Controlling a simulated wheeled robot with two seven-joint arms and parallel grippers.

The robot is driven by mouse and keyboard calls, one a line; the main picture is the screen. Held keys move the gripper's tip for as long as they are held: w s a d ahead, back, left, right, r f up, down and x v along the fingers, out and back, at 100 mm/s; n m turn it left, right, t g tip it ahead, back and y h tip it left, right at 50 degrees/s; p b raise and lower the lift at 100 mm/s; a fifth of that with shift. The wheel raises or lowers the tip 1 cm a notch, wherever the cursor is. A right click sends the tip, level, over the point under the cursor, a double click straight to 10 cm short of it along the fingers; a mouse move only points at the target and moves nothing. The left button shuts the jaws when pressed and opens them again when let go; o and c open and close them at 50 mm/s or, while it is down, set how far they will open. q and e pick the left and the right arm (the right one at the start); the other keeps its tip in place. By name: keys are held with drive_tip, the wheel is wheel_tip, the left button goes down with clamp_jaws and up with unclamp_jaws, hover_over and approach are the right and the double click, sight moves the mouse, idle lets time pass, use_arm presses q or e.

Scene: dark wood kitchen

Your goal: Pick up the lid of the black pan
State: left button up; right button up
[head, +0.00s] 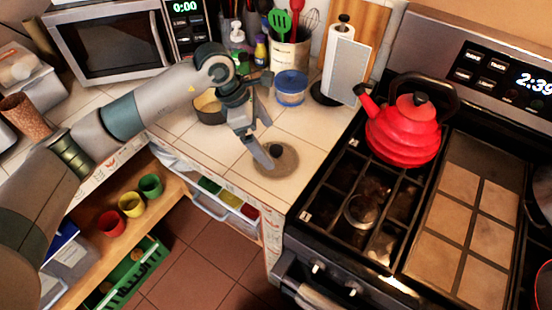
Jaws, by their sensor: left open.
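A round, greyish lid (267,170) with a black knob (277,151) lies on the tiled counter, left of the stove. My left gripper (262,143) is open and empty, reaching down over the lid. A fingertip shows just left of the knob; I cannot tell whether it touches. The gripper hides part of the lid's far left side. A dark pan (208,112) with a yellowish inside stands behind my gripper, partly hidden by my arm. My right gripper is out of view.
The stove with a red kettle (403,130) is to the right. Colored cups (131,204) sit on a lower shelf. Bare counter lies right of the lid.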

sight(277, 149)
use_arm(q)
drive_tip(key=shift+d+f, duration=0.2)
drive_tip(key=shift+f, duration=0.4)
drive_tip(key=shift+d+f, duration=0.35)
drive_tip(key=x, duration=0.4)
drive_tip(key=shift+w+d+b, duration=0.15)
drive_tip(key=shift+d+b, duration=0.1)
drive_tip(key=shift+b, duration=0.1)
drive_tip(key=shift+c, duration=0.6)
